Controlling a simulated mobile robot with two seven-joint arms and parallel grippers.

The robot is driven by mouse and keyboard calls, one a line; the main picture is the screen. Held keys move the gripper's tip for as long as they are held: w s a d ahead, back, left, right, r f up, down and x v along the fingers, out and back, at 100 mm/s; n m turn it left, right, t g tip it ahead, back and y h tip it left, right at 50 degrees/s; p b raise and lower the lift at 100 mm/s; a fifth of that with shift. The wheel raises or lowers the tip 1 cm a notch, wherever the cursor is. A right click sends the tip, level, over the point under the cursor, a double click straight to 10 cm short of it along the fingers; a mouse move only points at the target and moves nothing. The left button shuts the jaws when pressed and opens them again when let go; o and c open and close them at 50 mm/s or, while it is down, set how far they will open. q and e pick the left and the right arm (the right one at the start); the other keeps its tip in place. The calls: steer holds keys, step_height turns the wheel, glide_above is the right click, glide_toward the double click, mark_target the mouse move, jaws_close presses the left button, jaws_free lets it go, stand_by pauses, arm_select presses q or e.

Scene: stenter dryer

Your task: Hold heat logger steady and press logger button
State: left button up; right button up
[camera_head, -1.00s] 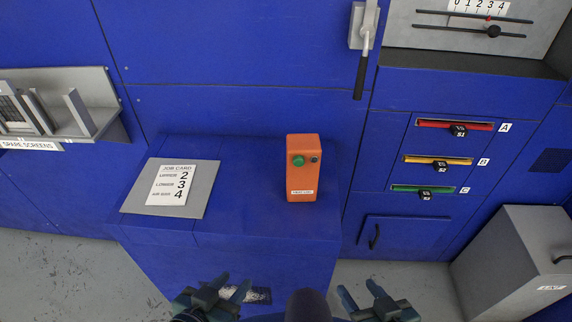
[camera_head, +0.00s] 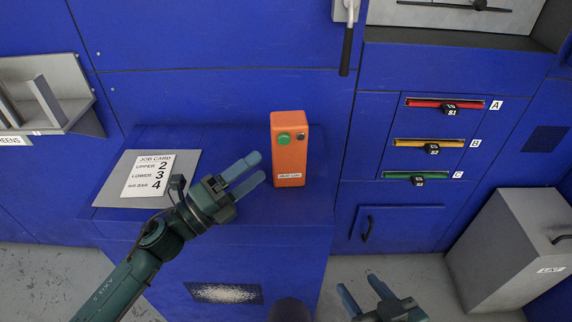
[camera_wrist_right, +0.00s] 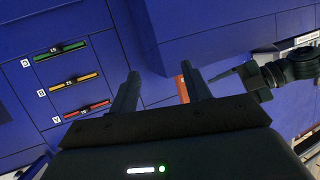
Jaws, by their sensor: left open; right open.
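The heat logger is an orange upright box (camera_head: 289,160) standing on the blue ledge in the head view. A green button (camera_head: 283,139) and a small dark knob (camera_head: 301,136) are on its upper front, with a white label near its foot. My left gripper (camera_head: 252,170) is open and empty just left of the logger, fingers pointing toward it, apart from it. My right gripper (camera_head: 358,294) is open and empty, low in front of the ledge at the right. In the right wrist view, a sliver of the logger (camera_wrist_right: 183,89) shows between the fingers, mostly hidden.
A job card (camera_head: 147,175) on a grey plate lies left of the logger, beside my left wrist. Red, yellow and green slotted tabs (camera_head: 445,104) are on the panel at right. A lever (camera_head: 346,50) hangs above. A grey bin (camera_head: 512,245) stands at lower right.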

mark_target(283, 169)
arm_select(q)
steer(key=w+m+g, duration=0.1)
steer(key=m+g, duration=0.1)
steer(key=m, duration=0.2)
steer(key=w+f+m+g+b, duration=0.1)
steer(key=m+g, duration=0.1)
steer(key=m, duration=0.2)
steer(key=w+f+m+g+b, duration=0.1)
steer(key=m+g, duration=0.1)
steer(key=m, duration=0.3)
steer(key=shift+g, duration=0.4)
steer(key=w+a+m+y, duration=0.1)
steer(key=a+f+m+g+b, duration=0.1)
steer(key=m, duration=0.1)
steer(key=w+a+f+m+g+y, duration=0.1)
steer(key=m, duration=0.1)
steer(key=shift+w+y+b, duration=0.3)
steer(key=shift+w+d+f, duration=0.1)
steer(key=shift+w+d, duration=0.1)
steer(key=shift+d, duration=0.25)
steer(key=b+x, duration=0.1)
steer(key=x, duration=0.6)
steer(key=shift+f, duration=0.15)
steer(key=shift+x, duration=0.9)
arm_select(e)
steer(key=shift+f+n+t, duration=0.3)
steer(key=shift+f+n, duration=0.1)
steer(key=shift+f, duration=1)
